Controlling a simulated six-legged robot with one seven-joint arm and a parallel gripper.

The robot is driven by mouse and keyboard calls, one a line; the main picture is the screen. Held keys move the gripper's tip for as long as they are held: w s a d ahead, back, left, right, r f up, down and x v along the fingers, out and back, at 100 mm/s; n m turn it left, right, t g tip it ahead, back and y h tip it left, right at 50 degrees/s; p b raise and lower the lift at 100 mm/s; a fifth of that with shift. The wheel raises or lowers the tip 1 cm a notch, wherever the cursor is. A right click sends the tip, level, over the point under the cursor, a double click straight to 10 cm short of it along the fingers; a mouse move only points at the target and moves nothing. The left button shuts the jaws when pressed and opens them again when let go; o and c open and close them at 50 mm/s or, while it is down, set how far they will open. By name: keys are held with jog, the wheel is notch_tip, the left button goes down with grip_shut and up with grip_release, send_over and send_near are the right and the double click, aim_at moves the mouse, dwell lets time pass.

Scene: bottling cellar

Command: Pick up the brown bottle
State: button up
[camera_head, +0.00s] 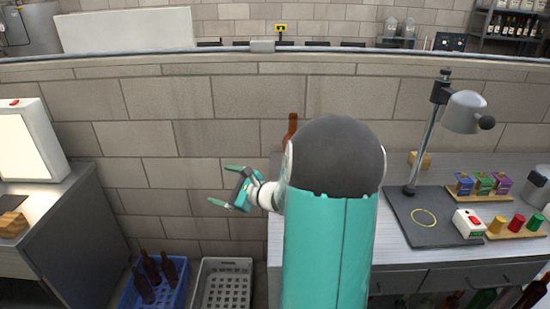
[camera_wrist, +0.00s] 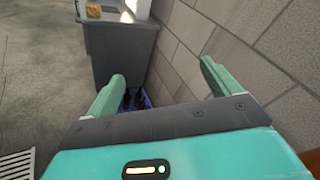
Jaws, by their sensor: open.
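A brown bottle (camera_head: 292,127) stands on the counter against the block wall; only its neck shows above my arm, which hides the rest. My gripper (camera_head: 226,186) is left of this bottle, with its jaws spread and nothing between them. In the wrist view, my open gripper (camera_wrist: 162,73) points along the wall towards the floor and the left-hand cabinet. A brown shape at the lower right edge of the wrist view is cut off, and I cannot tell what it is. Several other brown bottles (camera_head: 152,267) stand in a blue crate (camera_head: 178,296) on the floor.
A grey crate (camera_head: 225,266) sits beside the blue one. The counter (camera_head: 395,257) carries a lamp (camera_head: 463,112) on a dark base, colored blocks (camera_head: 483,183) and a white box with a red button (camera_head: 469,223). A grey cabinet (camera_head: 70,235) stands at left.

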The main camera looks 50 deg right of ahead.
jog(key=s+d+f+m+h, duration=0.3)
jog(key=d+m+h, duration=0.1)
jog(key=d, duration=0.4)
jog(key=s+d+f+m+h, duration=0.3)
jog(key=s+d+m+h, duration=0.1)
jog(key=d, duration=0.4)
jog(key=s+d+f+m+h, duration=0.3)
jog(key=d+m, duration=0.3)
jog(key=d, duration=0.2)
jog(key=shift+s+d+h, duration=0.1)
jog(key=shift+s+h, duration=0.1)
jog(key=shift+h, duration=0.5)
jog(key=x, duration=0.7)
jog(key=shift+w+d+f, duration=0.2)
jog(key=shift+d, duration=0.25)
jog(key=shift+x, duration=3)
jog(key=c, duration=1.4)
